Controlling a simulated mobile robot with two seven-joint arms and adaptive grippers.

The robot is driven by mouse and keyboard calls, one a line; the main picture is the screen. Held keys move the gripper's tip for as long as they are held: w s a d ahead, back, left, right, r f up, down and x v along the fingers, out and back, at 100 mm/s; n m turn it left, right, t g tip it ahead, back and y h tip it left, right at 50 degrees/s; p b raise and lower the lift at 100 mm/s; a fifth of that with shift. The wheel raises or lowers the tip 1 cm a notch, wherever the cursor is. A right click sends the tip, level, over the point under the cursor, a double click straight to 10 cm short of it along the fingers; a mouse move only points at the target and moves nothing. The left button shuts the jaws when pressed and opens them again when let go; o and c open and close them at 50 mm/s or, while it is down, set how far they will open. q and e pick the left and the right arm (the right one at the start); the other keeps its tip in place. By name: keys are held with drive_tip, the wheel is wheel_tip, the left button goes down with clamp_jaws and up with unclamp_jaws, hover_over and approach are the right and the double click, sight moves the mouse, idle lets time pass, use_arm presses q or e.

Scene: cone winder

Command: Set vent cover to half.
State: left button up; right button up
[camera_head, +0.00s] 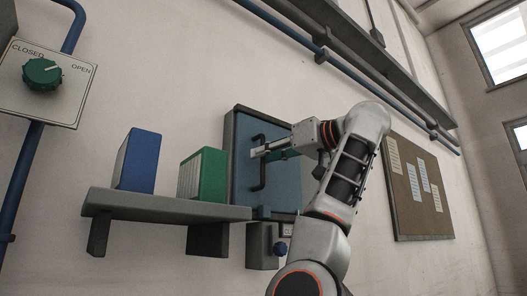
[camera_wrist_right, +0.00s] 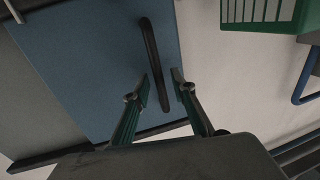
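A blue flat panel (camera_head: 281,176) in a dark frame on the wall, which appears to be the vent cover, carries a dark vertical bar handle (camera_head: 258,174). My right gripper (camera_head: 262,151) reaches it from the right, its fingers at the upper part of the handle. In the right wrist view the panel (camera_wrist_right: 85,60) fills the upper left, and the handle (camera_wrist_right: 151,52) runs between the two fingertips of my right gripper (camera_wrist_right: 161,84). The fingers are apart, one on each side of the handle, with gaps visible. My left gripper is not in view.
A grey shelf (camera_head: 165,207) left of the panel holds a blue binder (camera_head: 140,160) and a green one (camera_head: 205,175). A green knob (camera_head: 42,74) on a plate marked CLOSED and OPEN is upper left. A small grey box (camera_head: 262,245) sits below the panel. A noticeboard (camera_head: 416,190) hangs at right.

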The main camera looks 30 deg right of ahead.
sight(282, 167)
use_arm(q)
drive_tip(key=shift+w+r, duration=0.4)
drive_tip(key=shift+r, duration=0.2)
use_arm(e)
drive_tip(key=shift+w+a, duration=0.15)
drive_tip(key=shift+w, duration=0.45)
clamp_jaws()
drive_tip(key=d, duration=1)
drive_tip(key=shift+w+d, duration=0.2)
drive_tip(key=shift+w, duration=0.15)
drive_tip(key=shift+d, duration=0.35)
unclamp_jaws()
drive_tip(key=shift+a, duration=0.1)
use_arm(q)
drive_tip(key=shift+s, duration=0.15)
